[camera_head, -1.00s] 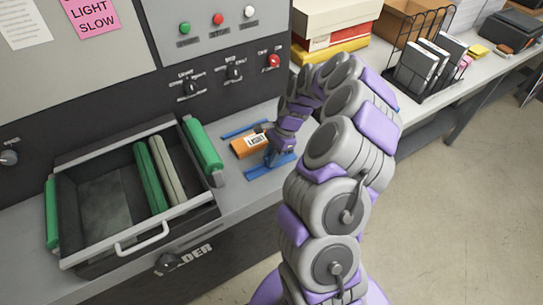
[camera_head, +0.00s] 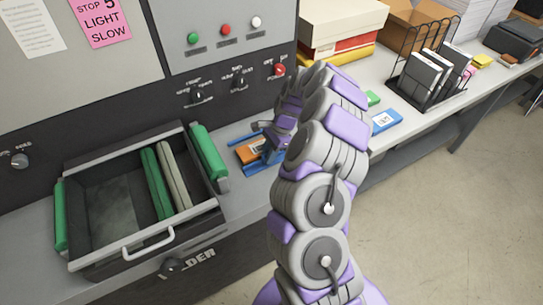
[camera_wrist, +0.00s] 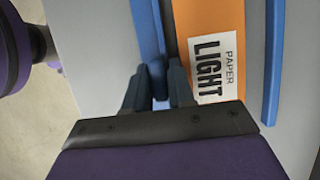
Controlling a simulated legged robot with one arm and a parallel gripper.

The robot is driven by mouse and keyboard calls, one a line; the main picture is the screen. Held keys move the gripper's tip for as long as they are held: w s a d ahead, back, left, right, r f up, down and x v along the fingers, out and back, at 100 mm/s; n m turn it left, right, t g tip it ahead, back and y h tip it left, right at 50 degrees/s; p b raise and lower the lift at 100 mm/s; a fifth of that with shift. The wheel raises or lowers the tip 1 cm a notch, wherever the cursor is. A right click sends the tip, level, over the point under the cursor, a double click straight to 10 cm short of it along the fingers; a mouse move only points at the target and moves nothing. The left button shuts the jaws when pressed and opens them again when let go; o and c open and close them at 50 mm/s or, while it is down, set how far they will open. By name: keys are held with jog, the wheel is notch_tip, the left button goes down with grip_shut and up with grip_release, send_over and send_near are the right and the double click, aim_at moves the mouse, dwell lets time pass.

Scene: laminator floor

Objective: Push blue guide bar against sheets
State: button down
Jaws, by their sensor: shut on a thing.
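The orange packet (camera_head: 250,151), labelled "PAPER LIGHT", lies on the bench right of the tray. It also shows in the wrist view (camera_wrist: 212,20). One blue guide bar (camera_wrist: 148,32) runs along its near side, and another blue bar (camera_wrist: 273,60) lies along its opposite side. My gripper (camera_wrist: 158,86) is shut on a raised blue part of the near bar, with a finger on each side. In the head view my arm partly hides the packet and bars.
A black tray (camera_head: 142,250) with green and grey rollers stands left of the packet. A control panel (camera_head: 225,45) rises behind. A blue packet (camera_head: 386,121), a wire rack (camera_head: 402,88) and boxes (camera_head: 340,30) are on the bench to the right.

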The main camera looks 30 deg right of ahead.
jog(key=shift+a, duration=0.1)
jog(key=c, duration=1.1)
grip_release()
jog(key=shift+a, duration=0.1)
jog(key=p+v, duration=0.3)
jog(key=v, duration=1.4)
jog(key=shift+d+r, duration=0.1)
jog(key=shift+d, duration=0.1)
